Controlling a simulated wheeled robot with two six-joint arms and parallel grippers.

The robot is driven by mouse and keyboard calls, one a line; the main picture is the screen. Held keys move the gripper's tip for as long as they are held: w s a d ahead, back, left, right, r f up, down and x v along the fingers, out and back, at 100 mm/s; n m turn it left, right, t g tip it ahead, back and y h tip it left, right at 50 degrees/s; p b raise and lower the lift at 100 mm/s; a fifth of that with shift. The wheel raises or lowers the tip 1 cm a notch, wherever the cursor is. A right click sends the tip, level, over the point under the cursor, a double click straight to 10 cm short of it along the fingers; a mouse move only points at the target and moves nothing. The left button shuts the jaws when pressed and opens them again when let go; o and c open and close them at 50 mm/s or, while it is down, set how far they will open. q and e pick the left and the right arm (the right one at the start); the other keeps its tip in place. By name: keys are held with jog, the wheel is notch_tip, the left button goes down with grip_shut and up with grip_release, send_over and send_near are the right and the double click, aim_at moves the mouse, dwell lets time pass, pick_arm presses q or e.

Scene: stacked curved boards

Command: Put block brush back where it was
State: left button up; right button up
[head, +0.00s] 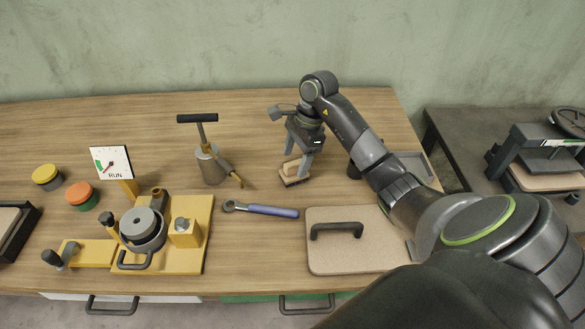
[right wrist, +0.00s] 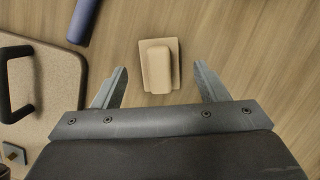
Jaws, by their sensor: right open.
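The block brush (head: 291,174) is a small tan wooden block with a raised grip. It rests on the wooden table, right of the middle. My right gripper (head: 297,163) is over it, with its fingers pointing down. In the right wrist view the brush (right wrist: 158,66) lies between the lines of the two spread fingers, a little beyond their tips, with clear gaps on both sides. The gripper is open and holds nothing. My left gripper is not in view.
A blue-handled wrench (head: 262,210) and a beige board with a dark handle (head: 352,259) lie nearer the front. A pump-like tool (head: 210,165) stands left. A yellow fixture (head: 195,235) is front left. A grey tray (head: 413,164) lies at the right edge.

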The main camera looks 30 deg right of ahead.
jog(key=v, duration=0.2)
jog(key=shift+d+r, duration=0.1)
jog(key=shift+r, duration=0.25)
jog(key=p+v, duration=0.3)
jog(key=v, duration=0.1)
jog(key=shift+p, duration=0.3)
jog(key=shift+d+r+p, duration=0.1)
jog(key=shift+r+p, duration=0.4)
jog(key=shift+r, duration=0.1)
